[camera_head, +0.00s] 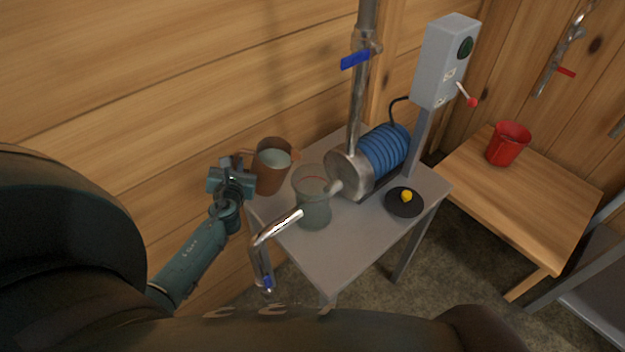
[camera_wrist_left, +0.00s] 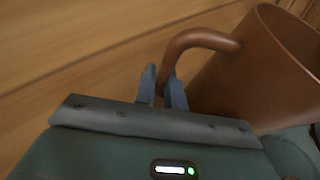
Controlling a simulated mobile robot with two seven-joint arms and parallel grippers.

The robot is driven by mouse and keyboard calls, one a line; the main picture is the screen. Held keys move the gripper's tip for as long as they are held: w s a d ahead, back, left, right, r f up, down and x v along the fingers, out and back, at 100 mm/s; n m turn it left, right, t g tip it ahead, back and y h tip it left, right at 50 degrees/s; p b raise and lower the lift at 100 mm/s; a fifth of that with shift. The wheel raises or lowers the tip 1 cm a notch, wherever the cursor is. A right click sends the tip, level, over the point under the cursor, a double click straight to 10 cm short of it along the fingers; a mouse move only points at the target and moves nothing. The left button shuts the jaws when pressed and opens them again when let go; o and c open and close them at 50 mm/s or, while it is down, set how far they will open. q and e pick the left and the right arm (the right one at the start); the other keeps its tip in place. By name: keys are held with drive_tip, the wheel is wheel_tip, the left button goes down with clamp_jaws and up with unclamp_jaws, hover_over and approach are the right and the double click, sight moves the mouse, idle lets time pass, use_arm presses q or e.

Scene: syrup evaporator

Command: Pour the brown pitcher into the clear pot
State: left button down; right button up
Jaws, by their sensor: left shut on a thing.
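The brown pitcher (camera_head: 271,176) is at the left end of the grey table in the head view, close to upright, with pale liquid inside. I cannot tell whether its base touches the table. My left gripper (camera_head: 236,172) is at its left side. In the left wrist view my left gripper (camera_wrist_left: 163,88) is shut on the handle of the brown pitcher (camera_wrist_left: 235,80). The clear pot (camera_head: 314,212) stands on the table just right of the pitcher, with a red line near its top. A metal spout reaches its right side. My right gripper is not in view.
A blue-coiled pump (camera_head: 384,150) and a vertical pipe with a blue lever (camera_head: 355,60) stand behind the pot. A bent metal pipe (camera_head: 277,228) is in front of it. A black disc with a yellow knob (camera_head: 406,196) is at right. A red bucket (camera_head: 508,146) sits on a wooden table.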

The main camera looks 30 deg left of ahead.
sight(236, 156)
use_arm(q)
drive_tip(key=r, duration=0.2)
drive_tip(key=shift+d+r+m+t+y, duration=0.3)
drive_tip(key=shift+r+t, duration=0.05)
drive_tip(key=shift+t, duration=0.05)
drive_tip(key=shift+w+r, duration=0.1)
drive_tip(key=shift+r, duration=0.15)
drive_tip(key=shift+d+r, duration=0.25)
drive_tip(key=shift+r, duration=0.2)
drive_tip(key=shift+d+r+m+t+y+p, duration=0.15)
drive_tip(key=shift+d+r+m+y, duration=0.1)
drive_tip(key=shift+r, duration=0.35)
drive_tip(key=shift+d+r+m+t+y+p, duration=0.1)
drive_tip(key=shift+d+r+m+y, duration=0.1)
drive_tip(key=shift+r, duration=0.35)
drive_tip(key=shift+d+r+m+t+y+p, duration=0.15)
drive_tip(key=shift+d+r+m, duration=0.1)
drive_tip(key=shift+r, duration=0.45)
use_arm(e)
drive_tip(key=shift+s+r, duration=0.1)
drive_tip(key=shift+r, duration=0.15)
use_arm(q)
drive_tip(key=shift+d+r+m+t+y, duration=0.2)
drive_tip(key=shift+r+m+y, duration=0.1)
drive_tip(key=shift+r, duration=0.2)
drive_tip(key=shift+d+r+m+t+y, duration=0.2)
drive_tip(key=shift+r+m, duration=0.1)
drive_tip(key=shift+r, duration=0.15)
